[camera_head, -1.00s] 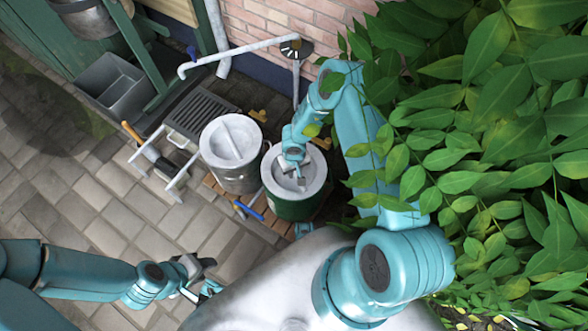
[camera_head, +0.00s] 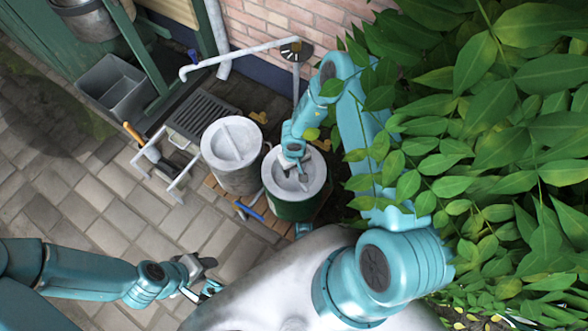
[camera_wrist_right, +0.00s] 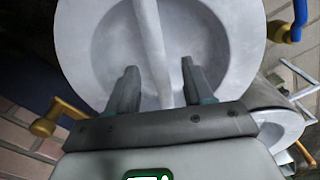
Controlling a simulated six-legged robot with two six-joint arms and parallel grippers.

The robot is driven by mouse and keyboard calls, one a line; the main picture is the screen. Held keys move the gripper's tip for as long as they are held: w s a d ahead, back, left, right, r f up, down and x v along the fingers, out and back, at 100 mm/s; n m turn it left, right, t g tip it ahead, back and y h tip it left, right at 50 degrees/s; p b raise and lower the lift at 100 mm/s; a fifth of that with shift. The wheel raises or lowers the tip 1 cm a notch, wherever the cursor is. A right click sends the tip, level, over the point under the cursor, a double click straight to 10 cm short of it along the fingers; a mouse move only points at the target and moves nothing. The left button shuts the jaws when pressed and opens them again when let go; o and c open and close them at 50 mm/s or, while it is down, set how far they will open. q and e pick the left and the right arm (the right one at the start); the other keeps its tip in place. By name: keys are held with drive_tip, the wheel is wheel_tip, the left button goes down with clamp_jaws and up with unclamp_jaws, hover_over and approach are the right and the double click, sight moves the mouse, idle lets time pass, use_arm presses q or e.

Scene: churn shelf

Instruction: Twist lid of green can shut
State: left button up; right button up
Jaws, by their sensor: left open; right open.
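The green can (camera_head: 292,209) stands on a wooden slatted base, with a pale grey lid (camera_head: 313,181) on top. My right gripper (camera_head: 294,168) is over this lid and covers part of it in the head view. In the right wrist view the lid (camera_wrist_right: 218,30) fills the top, with a raised bar (camera_wrist_right: 150,40) across it. My right gripper (camera_wrist_right: 158,76) is open, one finger on each side of the bar; whether they touch it I cannot tell. My left gripper (camera_head: 208,277) is open and empty above the paving, away from the can.
A grey can (camera_head: 234,180) with a similar lid stands close to the left of the green can. A blue-handled tool (camera_head: 249,212) lies in front. A pipe (camera_head: 235,52) runs behind. Leaves (camera_head: 440,130) crowd the right. Paving (camera_head: 100,205) at left is clear.

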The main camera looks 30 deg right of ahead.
wheel_tip(320, 180, up, 13)
drive_tip(key=p, duration=0.5)
drive_tip(key=shift+s, duration=0.1)
drive_tip(key=s+a+r+y, duration=0.2)
drive_tip(key=s+a, duration=0.5)
drive_tip(key=s, duration=0.1)
drive_tip(key=s+a+r+y, duration=0.2)
drive_tip(key=s+a+r, duration=0.1)
drive_tip(key=s+a, duration=0.4)
wheel_tip(320, 180, up, 15)
drive_tip(key=p, duration=1.5)
drive_tip(key=shift+m, duration=0.4)
drive_tip(key=shift+w+d+f, duration=0.1)
drive_tip(key=shift+w+f, duration=0.05)
drive_tip(key=shift+c, duration=0.8)
